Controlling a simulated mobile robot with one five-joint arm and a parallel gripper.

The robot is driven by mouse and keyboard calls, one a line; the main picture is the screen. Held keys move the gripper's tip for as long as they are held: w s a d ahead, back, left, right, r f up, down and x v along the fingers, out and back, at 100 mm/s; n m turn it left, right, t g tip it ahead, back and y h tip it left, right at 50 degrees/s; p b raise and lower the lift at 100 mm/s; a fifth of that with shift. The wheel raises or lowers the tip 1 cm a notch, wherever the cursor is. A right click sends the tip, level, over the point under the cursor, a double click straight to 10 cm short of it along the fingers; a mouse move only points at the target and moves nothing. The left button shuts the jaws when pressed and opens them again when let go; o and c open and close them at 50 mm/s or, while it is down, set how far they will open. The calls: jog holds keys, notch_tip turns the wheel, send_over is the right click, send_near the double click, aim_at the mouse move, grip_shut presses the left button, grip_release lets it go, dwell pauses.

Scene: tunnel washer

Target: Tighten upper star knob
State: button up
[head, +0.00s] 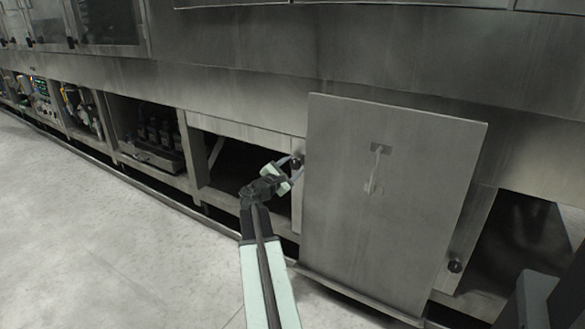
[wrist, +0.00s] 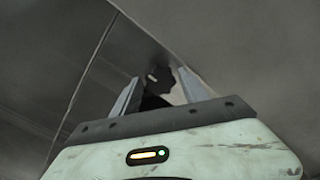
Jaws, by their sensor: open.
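The upper star knob (head: 296,162) is a small black knob beside the left edge of a large metal panel (head: 395,220). In the wrist view the dark knob (wrist: 156,78) shows between the two fingers, its lower part hidden by my gripper's body. My gripper (head: 291,168) is at the knob, its fingers open on either side of it. In the wrist view my gripper (wrist: 160,90) shows a gap by the right finger; contact on the left cannot be told. A second black knob (head: 455,266) sits lower, at the panel's right.
The panel carries a small handle (head: 377,165) and stands forward of the washer's frame. Open bays with machinery (head: 155,140) lie to the left, and a dark opening (head: 525,240) to the right. The grey floor (head: 110,240) at left is clear.

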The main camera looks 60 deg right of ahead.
jog(key=c, duration=1.1)
